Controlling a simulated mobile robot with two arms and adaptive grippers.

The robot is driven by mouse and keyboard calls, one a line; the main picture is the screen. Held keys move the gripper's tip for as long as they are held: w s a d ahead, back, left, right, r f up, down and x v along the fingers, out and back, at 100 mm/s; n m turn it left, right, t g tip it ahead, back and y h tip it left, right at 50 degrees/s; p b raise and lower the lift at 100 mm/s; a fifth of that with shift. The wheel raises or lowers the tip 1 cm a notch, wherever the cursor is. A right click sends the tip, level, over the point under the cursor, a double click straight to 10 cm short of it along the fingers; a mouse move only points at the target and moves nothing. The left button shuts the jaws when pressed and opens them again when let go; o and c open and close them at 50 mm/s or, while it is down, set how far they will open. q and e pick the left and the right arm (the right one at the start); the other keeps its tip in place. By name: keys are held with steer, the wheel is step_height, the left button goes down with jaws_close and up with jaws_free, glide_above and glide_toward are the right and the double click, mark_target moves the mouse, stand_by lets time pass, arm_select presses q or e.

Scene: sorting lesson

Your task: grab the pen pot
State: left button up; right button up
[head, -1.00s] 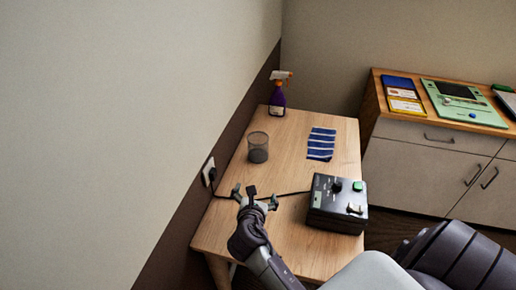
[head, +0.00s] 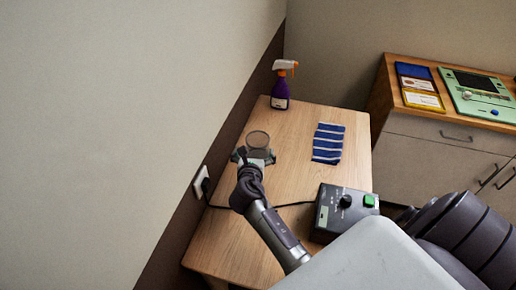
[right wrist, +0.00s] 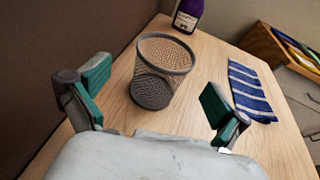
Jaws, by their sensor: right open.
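The pen pot (head: 258,139) is a dark grey mesh cup standing upright on the wooden table, towards its left side. My right gripper (head: 254,158) is in front of it in the head view and hides its lower part. In the right wrist view the pen pot (right wrist: 162,72) looks empty and stands just beyond the open fingers, roughly between them. My right gripper (right wrist: 150,98) is open with its teal pads apart and holds nothing. My left gripper does not show.
A purple spray bottle (head: 281,88) stands at the table's back. A blue striped cloth (head: 328,143) lies right of the pot. A black control box (head: 338,207) with a cable sits nearer, at right. The wall (head: 130,120) runs close along the left. A wooden cabinet (head: 440,150) stands at right.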

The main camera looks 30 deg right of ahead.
mark_target(259, 136)
steer(key=x, duration=0.4)
steer(key=shift+w+d+f, duration=0.1)
steer(key=shift+w+d, duration=0.2)
steer(key=shift+d, duration=0.15)
steer(key=x, duration=0.3)
steer(key=shift+w+d, duration=0.1)
steer(key=shift+d, duration=0.25)
steer(key=shift+w+d+f, duration=0.15)
steer(key=shift+w+d, duration=0.1)
steer(key=shift+w, duration=0.05)
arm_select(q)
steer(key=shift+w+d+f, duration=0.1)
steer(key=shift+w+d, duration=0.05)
arm_select(e)
steer(key=shift+c, duration=0.2)
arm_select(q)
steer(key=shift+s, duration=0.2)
arm_select(e)
steer(key=c, duration=1.1)
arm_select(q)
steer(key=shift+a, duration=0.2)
